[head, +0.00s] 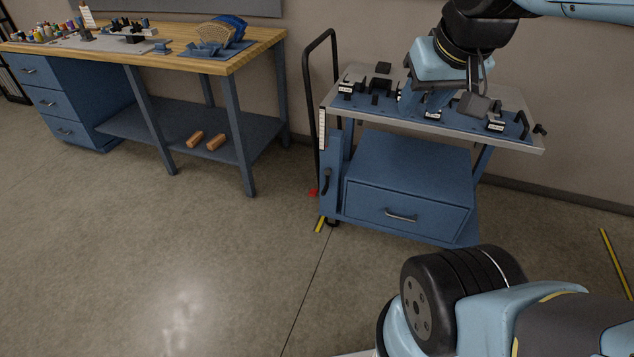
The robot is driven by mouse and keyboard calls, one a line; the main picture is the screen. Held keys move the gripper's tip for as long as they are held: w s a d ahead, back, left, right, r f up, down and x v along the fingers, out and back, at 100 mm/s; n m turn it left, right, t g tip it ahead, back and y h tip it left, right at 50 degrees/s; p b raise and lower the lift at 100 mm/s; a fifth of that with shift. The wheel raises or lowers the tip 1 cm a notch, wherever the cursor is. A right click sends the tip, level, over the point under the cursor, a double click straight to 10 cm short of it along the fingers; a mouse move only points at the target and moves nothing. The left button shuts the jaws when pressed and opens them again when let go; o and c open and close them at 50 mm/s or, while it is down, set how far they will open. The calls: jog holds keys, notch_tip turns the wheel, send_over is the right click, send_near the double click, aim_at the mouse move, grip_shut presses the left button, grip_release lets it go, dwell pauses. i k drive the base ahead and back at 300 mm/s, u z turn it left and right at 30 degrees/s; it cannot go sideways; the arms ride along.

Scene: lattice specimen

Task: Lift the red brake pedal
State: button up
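The red brake pedal (313,192) is a small red piece low at the left end of the blue cart (332,185), close to the floor by a caster. It is too small to make out its tilt clearly. My gripper (474,103) hangs over the cart's top at the upper right, well above and to the right of the pedal. It is small and seen against dark parts, so its fingers cannot be told as open or shut. Whether it touches anything on the cart top is unclear.
The cart top (528,143) carries several dark fixtures with white labels. A black push handle (306,95) rises at its left end, above the pedal. A wooden-topped workbench (255,45) stands at the left. The floor (200,250) in front is clear.

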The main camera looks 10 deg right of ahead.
aim_at(314, 192)
jog(key=z, duration=0.05)
jog(key=i, duration=0.9)
jog(key=u, duration=0.05)
jog(key=k, duration=1.05)
jog(key=u, duration=0.9)
jog(key=i, duration=1.15)
jog(key=u, duration=0.6)
jog(key=i, duration=1.15)
jog(key=z, duration=0.6)
jog(key=i, duration=0.9)
jog(key=z, duration=0.9)
